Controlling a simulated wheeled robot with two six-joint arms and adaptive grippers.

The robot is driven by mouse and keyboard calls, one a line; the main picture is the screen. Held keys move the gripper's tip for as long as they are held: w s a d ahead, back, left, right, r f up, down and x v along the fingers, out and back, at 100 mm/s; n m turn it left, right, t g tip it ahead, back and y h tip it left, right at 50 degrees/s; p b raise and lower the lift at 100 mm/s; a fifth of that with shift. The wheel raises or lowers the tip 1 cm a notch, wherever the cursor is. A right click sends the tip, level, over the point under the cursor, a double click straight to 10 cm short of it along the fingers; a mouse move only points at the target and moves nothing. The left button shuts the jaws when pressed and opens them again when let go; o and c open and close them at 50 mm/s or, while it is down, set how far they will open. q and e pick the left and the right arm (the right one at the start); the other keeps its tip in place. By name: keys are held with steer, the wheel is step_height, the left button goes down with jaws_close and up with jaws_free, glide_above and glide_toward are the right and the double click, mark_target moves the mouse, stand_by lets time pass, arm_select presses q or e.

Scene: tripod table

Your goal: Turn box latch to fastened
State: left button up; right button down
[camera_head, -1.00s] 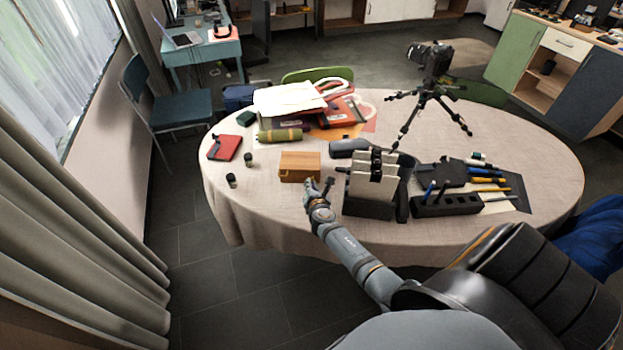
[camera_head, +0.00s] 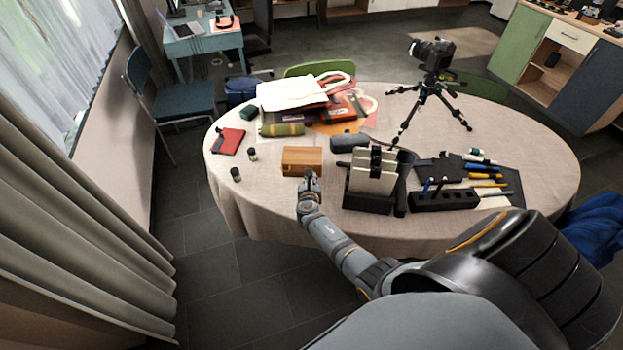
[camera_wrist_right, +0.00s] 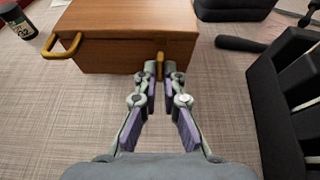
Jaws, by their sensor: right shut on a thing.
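The wooden box (camera_head: 302,160) sits near the front edge of the round table, and its front fills the upper part of the right wrist view (camera_wrist_right: 125,40). A brass latch (camera_wrist_right: 160,66) is on the box's front face, toward the right end. My right gripper (camera_wrist_right: 161,76) is at that face, with its two fingers closed on the latch. In the head view my right gripper (camera_head: 309,180) touches the box's front, and the latch is hidden there. A brass handle (camera_wrist_right: 62,46) sticks out at the box's left. My left gripper is not in view.
A dark holder with pale upright panels (camera_head: 370,180) stands just right of my right gripper. Two small dark jars (camera_head: 236,174) (camera_head: 252,154) stand left of the box. Behind it lie a green cylinder (camera_head: 282,129) and stacked books. A camera tripod (camera_head: 432,95) stands farther back.

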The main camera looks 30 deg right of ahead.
steer(key=shift+w+r, duration=0.1)
steer(key=c, duration=1.5)
jaws_free()
steer(key=v, duration=1.2)
steer(key=shift+a, duration=0.1)
